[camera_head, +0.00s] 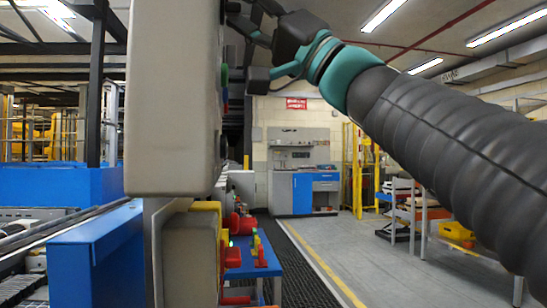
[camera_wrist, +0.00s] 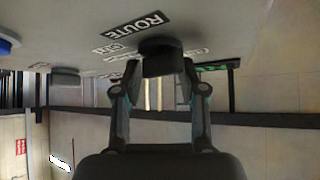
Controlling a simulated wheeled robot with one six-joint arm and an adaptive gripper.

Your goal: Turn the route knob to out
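The route knob (camera_wrist: 162,57) is a dark round knob on a grey panel, beside a tilted black ROUTE label (camera_wrist: 131,26). Smaller labels lie around it, partly covered and too blurred to read surely. In the wrist view my gripper (camera_wrist: 161,70) has one fingertip at each side of the knob, both appearing to touch it. No pointer mark on the knob can be made out. In the head view my gripper (camera_head: 252,48) is at the right side of the grey control box (camera_head: 170,95); the knob cannot be made out there.
A blue button (camera_wrist: 8,43) and a grey fitting (camera_wrist: 66,77) sit left of the knob. A green sign or light (camera_wrist: 212,67) is to its right. Below the box stand red and yellow controls (camera_head: 238,225).

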